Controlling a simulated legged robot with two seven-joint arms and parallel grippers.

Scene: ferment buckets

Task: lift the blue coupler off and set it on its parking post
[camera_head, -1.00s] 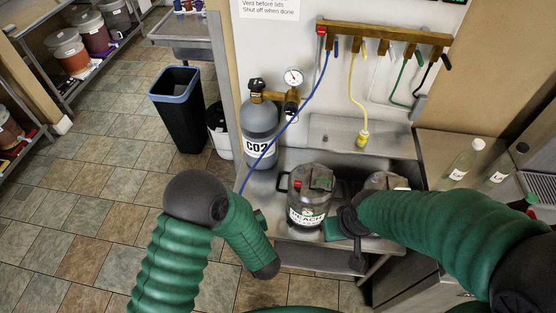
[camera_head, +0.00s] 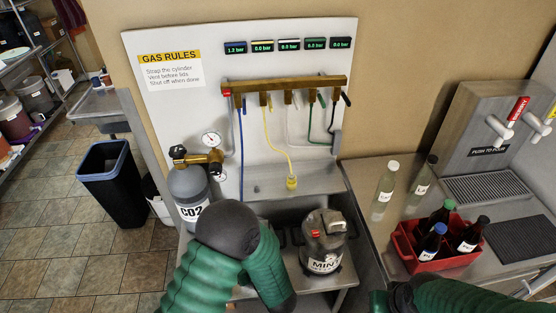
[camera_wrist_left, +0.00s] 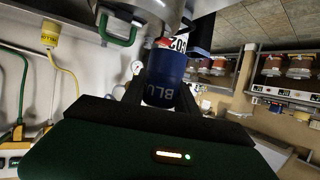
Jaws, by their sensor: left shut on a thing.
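The blue coupler (camera_wrist_left: 165,80), lettered in white, sits between the fingers of my left gripper (camera_wrist_left: 162,94), which is shut on it. Beyond its far end a red part and a metal keg (camera_wrist_left: 165,10) show; I cannot tell if they touch. In the head view my left forearm hides this gripper and the coupler. The blue hose (camera_head: 242,150) runs down from the manifold behind my arm. The yellow coupler (camera_head: 291,182) hangs by the back ledge. I cannot make out the blue coupler's parking post. My right gripper is not in view.
The MINT keg (camera_head: 324,245) stands right of my left arm. The CO2 cylinder (camera_head: 188,190) stands to the left, below the brass manifold (camera_head: 285,86). A red crate of bottles (camera_head: 415,250) and two loose bottles (camera_head: 385,190) stand on the right counter.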

